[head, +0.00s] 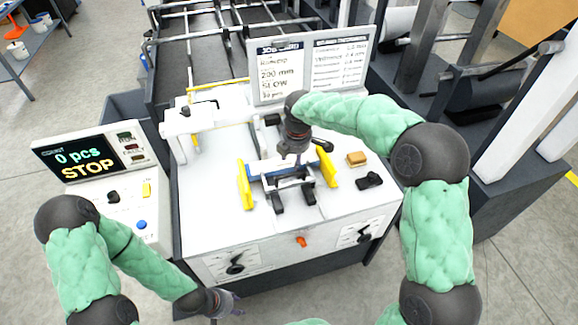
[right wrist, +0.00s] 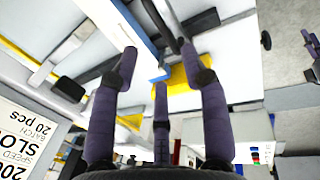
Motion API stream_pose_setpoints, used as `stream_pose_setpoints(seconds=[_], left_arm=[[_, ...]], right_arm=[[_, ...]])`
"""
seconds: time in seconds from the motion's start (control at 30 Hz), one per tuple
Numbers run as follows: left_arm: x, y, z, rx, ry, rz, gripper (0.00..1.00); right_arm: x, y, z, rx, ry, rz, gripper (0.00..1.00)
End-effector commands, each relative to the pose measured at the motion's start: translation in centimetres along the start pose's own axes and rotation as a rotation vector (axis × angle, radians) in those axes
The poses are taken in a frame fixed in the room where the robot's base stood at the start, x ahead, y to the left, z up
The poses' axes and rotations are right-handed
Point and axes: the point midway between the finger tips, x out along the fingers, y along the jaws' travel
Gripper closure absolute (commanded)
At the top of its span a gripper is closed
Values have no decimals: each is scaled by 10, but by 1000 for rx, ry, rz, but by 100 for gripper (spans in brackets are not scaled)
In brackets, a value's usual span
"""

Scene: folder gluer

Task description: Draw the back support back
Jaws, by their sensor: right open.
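The feeder on the white machine table (head: 220,215) has two yellow side guides, left (head: 244,186) and right (head: 326,169). A blue-and-white piece (head: 262,167) lies between them; it also shows in the right wrist view (right wrist: 128,28). Black and grey bracket parts (head: 279,200) stand in front of it; I cannot tell for sure which part is the back support. My right gripper (head: 292,153) points down over the middle of the feeder and hides part of it. In the right wrist view its fingers (right wrist: 160,60) are spread with nothing clearly between them. My left gripper (head: 228,304) is low at the front, away from the feeder.
A job board (head: 280,75) stands behind the feeder. A control panel (head: 85,157) reading "0 pcs STOP" is at the left. A brown block (head: 356,159) and a black item (head: 369,180) lie to the right. Dark knobs (head: 235,265) and an orange part (head: 301,241) sit on the front face.

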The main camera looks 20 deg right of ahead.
Motion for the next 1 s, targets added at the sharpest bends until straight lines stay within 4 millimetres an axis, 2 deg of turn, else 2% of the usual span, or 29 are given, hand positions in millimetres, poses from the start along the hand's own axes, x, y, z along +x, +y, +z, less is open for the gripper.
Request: stream_pose_setpoints(seconds=[0.03, 0.2, 0.5, 0.93, 1.0], left_arm=[[4, -1, 0, 0, 0, 0, 60], [10, -4, -1, 0, 1, 0, 60], [17, -6, -1, 0, 1, 0, 60], [18, -6, -2, 0, 2, 0, 60], [18, -6, -2, 0, 2, 0, 60]], right_arm=[[11, -1, 0, 0, 0, -3, 55], [43, -2, 0, 3, 0, -4, 55], [81, -1, 0, 2, 0, -2, 55], [88, 0, 0, 3, 1, 0, 55], [88, 0, 0, 3, 1, 0, 74]])
